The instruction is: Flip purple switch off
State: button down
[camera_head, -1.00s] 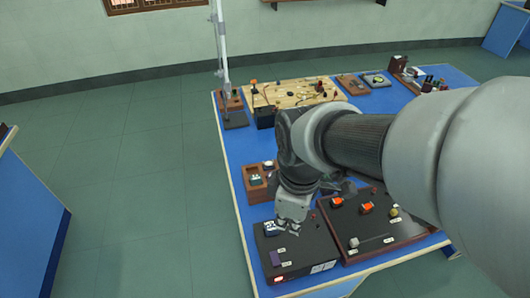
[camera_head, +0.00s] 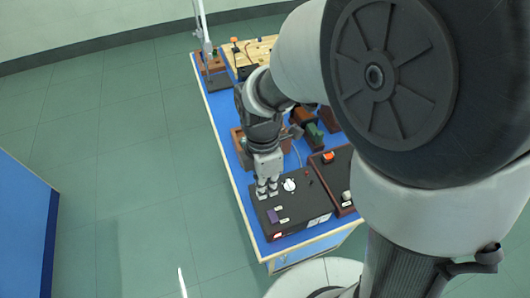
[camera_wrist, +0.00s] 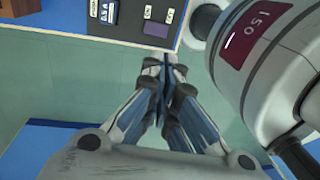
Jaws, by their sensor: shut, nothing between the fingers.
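The purple switch (camera_head: 272,215) is a small block on top of a black box (camera_head: 305,207) near the bench's front left corner. It also shows in the wrist view (camera_wrist: 155,29), beside small white labels. My gripper (camera_head: 267,192) points down just behind the switch in the head view, over the box's left part. In the wrist view my gripper (camera_wrist: 166,66) has its fingertips together with nothing between them, close to the switch. I cannot tell whether they touch it, or which way the switch is tilted.
A white round dial (camera_head: 289,184) sits on the box right of my gripper. A second dark box with an orange switch (camera_head: 328,157) stands to the right. Wooden holders stand behind.

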aim_at(273, 217)
jog(key=f+b, duration=0.1)
jog(key=f, duration=0.3)
jog(key=s+f+b, duration=0.1)
jog(key=f+b, duration=0.1)
jog(key=f, duration=0.3)
jog(key=f+b, duration=0.2)
jog(key=f, duration=0.2)
jog(key=shift+s+d+f, duration=0.15)
jog(key=shift+s+d, duration=0.1)
jog(key=shift+s, duration=0.15)
jog(key=shift+w, duration=0.1)
